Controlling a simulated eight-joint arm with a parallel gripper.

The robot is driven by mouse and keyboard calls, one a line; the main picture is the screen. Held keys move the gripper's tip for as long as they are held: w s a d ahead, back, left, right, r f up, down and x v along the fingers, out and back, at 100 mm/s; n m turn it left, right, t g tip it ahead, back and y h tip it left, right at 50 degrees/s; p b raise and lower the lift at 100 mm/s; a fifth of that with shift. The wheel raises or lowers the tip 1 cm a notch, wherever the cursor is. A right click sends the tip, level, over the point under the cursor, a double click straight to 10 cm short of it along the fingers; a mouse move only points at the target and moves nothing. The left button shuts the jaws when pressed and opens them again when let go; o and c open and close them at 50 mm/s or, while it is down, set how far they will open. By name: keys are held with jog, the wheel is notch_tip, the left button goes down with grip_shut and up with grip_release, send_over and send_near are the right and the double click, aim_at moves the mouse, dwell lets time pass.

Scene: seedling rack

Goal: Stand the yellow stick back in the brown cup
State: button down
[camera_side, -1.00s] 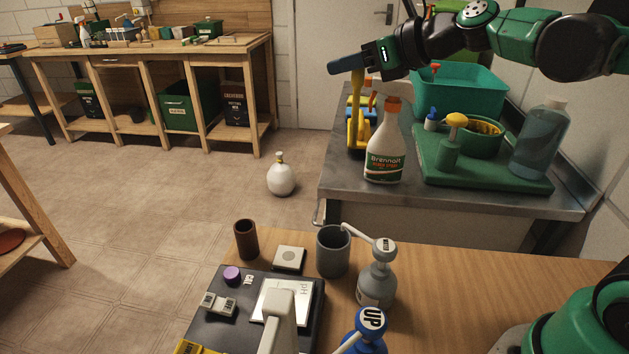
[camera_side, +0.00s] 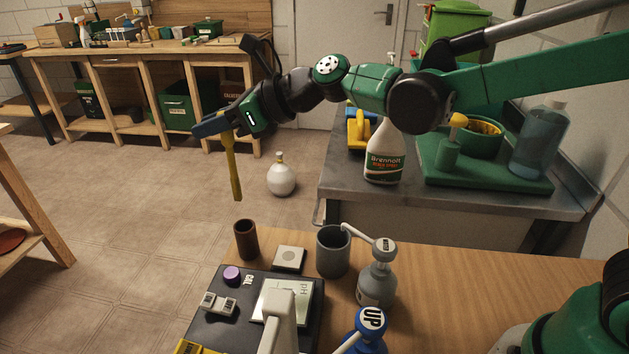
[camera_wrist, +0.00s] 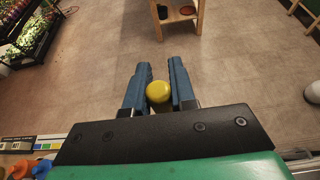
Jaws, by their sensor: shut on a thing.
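The yellow stick (camera_side: 233,168) hangs nearly upright, slightly tilted, from my gripper (camera_side: 212,127) in the side view. My gripper is shut on its upper end. In the wrist view, the stick's round yellow end (camera_wrist: 158,92) sits between the two blue fingers of my gripper (camera_wrist: 159,85). The brown cup (camera_side: 246,240) stands upright on the wooden bench's back left corner in the side view. The stick's lower tip appears above and slightly left of the cup's rim, apart from it. The cup is not visible in the wrist view.
A grey cup (camera_side: 333,252) and a pump bottle (camera_side: 377,275) stand right of the brown cup. A white square block (camera_side: 289,258) and a black pH unit (camera_side: 222,332) are close by. A white spray bottle (camera_side: 384,155) stands on the metal counter (camera_side: 340,205).

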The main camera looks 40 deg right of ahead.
aim_at(240, 190)
notch_tip(240, 190, down, 11)
jog(key=shift+f, duration=0.3)
dwell(0.4)
jog(key=c, duration=0.7)
grip_release()
